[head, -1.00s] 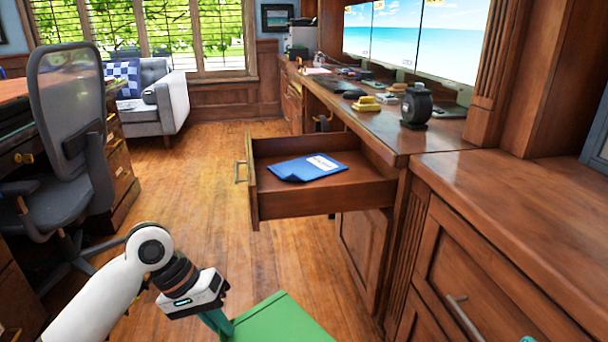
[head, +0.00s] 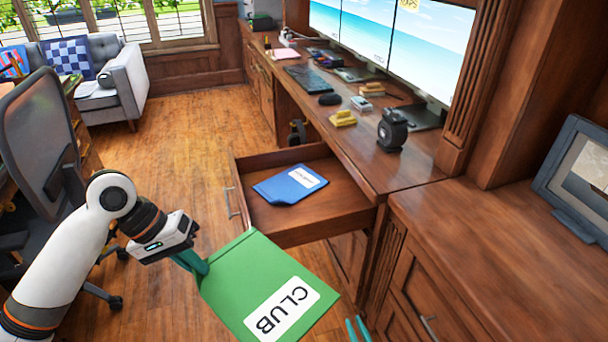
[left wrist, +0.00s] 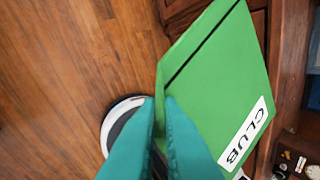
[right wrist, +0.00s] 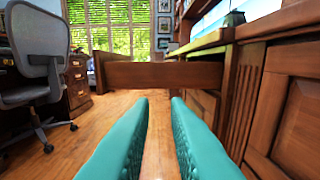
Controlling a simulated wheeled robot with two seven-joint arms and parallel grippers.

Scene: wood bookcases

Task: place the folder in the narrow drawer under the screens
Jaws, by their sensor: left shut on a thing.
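A green folder (head: 243,285) with a white CLUB label is held at its left edge by my left gripper (head: 200,264), which is shut on it. It also shows in the left wrist view (left wrist: 215,75) beyond the teal fingers (left wrist: 160,110). The folder is in front of the open drawer (head: 300,234) under the desk with the screens (head: 385,40), apart from it. A blue folder (head: 290,184) with a white label lies flat in the drawer. My right gripper (right wrist: 158,105) is open and empty, facing the drawer front (right wrist: 163,75); its fingertips show at the head view's bottom edge (head: 357,328).
The desk top (head: 360,150) holds a black tape-like object (head: 392,130), yellow blocks (head: 343,118), a mouse (head: 330,99) and a keyboard (head: 306,78). A cabinet (head: 480,230) with a framed picture (head: 580,175) stands right. An office chair (head: 35,150) stands left. Wood floor between is clear.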

